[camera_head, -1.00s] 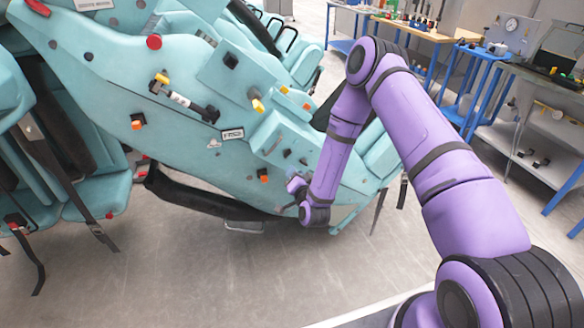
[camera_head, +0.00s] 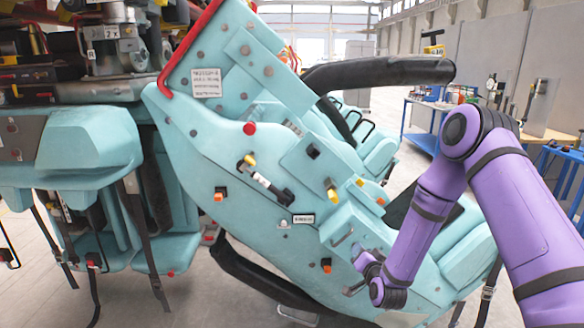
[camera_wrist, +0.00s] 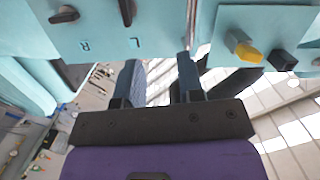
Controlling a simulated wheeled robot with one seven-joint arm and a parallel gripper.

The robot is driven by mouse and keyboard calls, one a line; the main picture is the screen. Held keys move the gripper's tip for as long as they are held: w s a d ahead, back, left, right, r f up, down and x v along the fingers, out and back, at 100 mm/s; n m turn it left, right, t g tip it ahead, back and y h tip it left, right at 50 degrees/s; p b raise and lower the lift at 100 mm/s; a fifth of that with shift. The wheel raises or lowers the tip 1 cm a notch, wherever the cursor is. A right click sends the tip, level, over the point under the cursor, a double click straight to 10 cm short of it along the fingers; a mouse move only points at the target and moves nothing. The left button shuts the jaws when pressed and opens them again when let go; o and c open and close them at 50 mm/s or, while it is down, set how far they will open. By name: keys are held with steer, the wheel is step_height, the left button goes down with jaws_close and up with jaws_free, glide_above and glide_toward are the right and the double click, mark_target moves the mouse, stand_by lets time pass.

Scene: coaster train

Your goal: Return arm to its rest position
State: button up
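My purple arm (camera_head: 520,225) comes in from the right and bends down at its elbow. My gripper (camera_head: 352,276) is small in the head view, close beside the lower right part of the teal coaster car side (camera_head: 250,190). In the wrist view my gripper (camera_wrist: 158,75) has its two dark fingers apart with nothing between them. Beyond the fingertips is a teal panel (camera_wrist: 160,30) with dark knobs (camera_wrist: 64,14) and the letters L and R. Whether a fingertip touches the panel cannot be told.
A yellow-tipped knob (camera_wrist: 245,50) sticks out right of the fingers. An orange knob (camera_head: 326,265) sits left of my gripper. A black padded bar (camera_head: 380,72) juts out above. Teal seats (camera_head: 90,140) with hanging straps stand left. Blue workbenches (camera_head: 560,170) stand at the right.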

steer(key=s+d+r+n+g, duration=0.2)
steer(key=s+r+n+g, duration=0.15)
steer(key=r, duration=0.95)
steer(key=s+d+r+n+g, duration=0.15)
steer(key=s+r, duration=0.25)
steer(key=r, duration=0.8)
steer(key=s+d+r+g, duration=0.1)
steer(key=s+r, duration=0.3)
steer(key=s, duration=0.7)
steer(key=s+d+r+g+h, duration=0.1)
steer(key=s+r+g, duration=0.2)
steer(key=s, duration=0.8)
steer(key=s+d+r+n+g, duration=0.1)
steer(key=s+r, duration=0.4)
steer(key=s, duration=0.6)
steer(key=shift+s+d+g, duration=0.25)
steer(key=shift+d+g, duration=0.15)
steer(key=shift+g, duration=0.4)
steer(key=shift+w, duration=0.1)
